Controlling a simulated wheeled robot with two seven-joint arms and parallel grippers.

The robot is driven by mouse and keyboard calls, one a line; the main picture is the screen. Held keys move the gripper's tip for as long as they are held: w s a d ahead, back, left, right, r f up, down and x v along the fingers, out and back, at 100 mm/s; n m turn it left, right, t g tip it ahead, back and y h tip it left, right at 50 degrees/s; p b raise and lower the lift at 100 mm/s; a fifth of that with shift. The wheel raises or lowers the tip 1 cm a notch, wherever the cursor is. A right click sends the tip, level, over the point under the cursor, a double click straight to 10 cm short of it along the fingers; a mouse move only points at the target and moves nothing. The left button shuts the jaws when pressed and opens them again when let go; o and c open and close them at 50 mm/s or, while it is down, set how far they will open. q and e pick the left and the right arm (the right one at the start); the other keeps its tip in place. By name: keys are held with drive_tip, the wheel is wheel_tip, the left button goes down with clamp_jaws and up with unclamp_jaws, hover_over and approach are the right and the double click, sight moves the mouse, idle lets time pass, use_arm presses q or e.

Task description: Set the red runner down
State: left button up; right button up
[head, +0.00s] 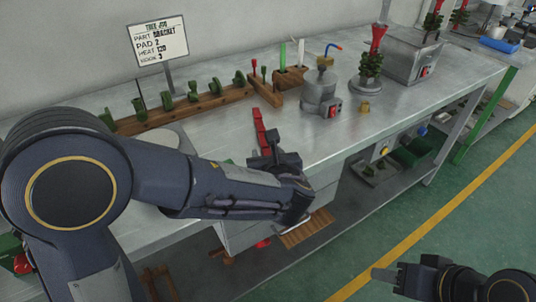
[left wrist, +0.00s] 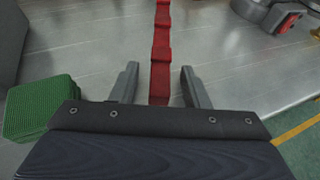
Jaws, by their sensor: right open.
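The red runner (head: 261,131) is a long, stepped red bar on the bench top. In the left wrist view the red runner (left wrist: 160,50) runs away from me, its near end between my fingers. My left gripper (head: 268,150) is at the near end of the runner, close to the bench's front edge. Its fingers in the left wrist view (left wrist: 160,88) stand apart, with a gap on each side of the runner. My right gripper (head: 385,276) is open and empty over the floor, at the lower right. My left arm hides part of the bench.
A wooden rack (head: 195,107) with several green pieces stands behind the runner. A job sign (head: 158,42) is behind it. A grey pot (head: 321,98) and a tree of green pieces on a red stem (head: 376,45) stand to the right. A green block (left wrist: 38,108) is left of my left gripper.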

use_arm(q)
drive_tip(key=shift+r, duration=0.15)
drive_tip(key=shift+s+d+r, duration=0.1)
drive_tip(key=shift+s+r, duration=0.05)
drive_tip(key=shift+s, duration=0.05)
drive_tip(key=p+v, duration=0.1)
drive_tip(key=v, duration=1)
drive_tip(key=shift+s+p, duration=0.25)
drive_tip(key=shift+p, duration=0.1)
drive_tip(key=shift+r, duration=0.1)
